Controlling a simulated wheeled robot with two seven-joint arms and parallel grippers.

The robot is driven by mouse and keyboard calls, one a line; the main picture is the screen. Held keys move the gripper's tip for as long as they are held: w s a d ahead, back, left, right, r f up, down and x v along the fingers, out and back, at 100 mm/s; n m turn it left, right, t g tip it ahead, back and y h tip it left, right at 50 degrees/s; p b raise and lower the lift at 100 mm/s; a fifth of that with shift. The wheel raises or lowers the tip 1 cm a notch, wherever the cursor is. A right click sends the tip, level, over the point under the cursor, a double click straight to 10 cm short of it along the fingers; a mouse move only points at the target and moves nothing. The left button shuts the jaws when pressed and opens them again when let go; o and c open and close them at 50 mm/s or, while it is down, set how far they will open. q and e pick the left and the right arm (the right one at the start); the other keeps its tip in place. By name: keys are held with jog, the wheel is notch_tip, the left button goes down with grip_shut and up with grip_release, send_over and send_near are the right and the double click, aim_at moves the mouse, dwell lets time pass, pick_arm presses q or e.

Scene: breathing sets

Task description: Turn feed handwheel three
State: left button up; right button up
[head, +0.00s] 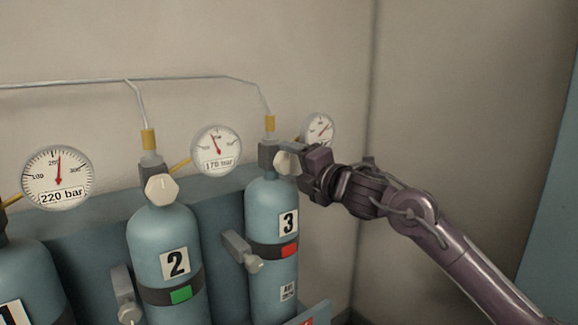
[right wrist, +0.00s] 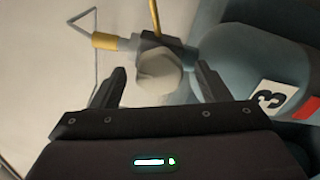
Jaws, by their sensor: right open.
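Cylinder three (head: 272,230) is a blue-grey bottle with a "3" label and a red tag on its dark band. Its pale faceted handwheel (head: 286,163) sits on the front of the valve at the top, partly hidden by my right gripper (head: 299,163). In the right wrist view the handwheel (right wrist: 158,72) lies between the two open fingers of the right gripper (right wrist: 162,85), slightly beyond their tips. I cannot tell whether the fingers touch it. My left gripper is in neither view.
Cylinder two (head: 165,245) with a green tag and its own handwheel (head: 161,188) stands to the left. Round gauges (head: 217,150) and a thin pipe (head: 190,78) run along the wall behind. A grey side clamp (head: 241,252) juts out beside cylinder three. The right side is free of bottles.

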jog(key=b+v, duration=0.1)
jog(key=v, duration=0.4)
jog(key=shift+s+d, duration=0.2)
jog(key=shift+s, duration=0.05)
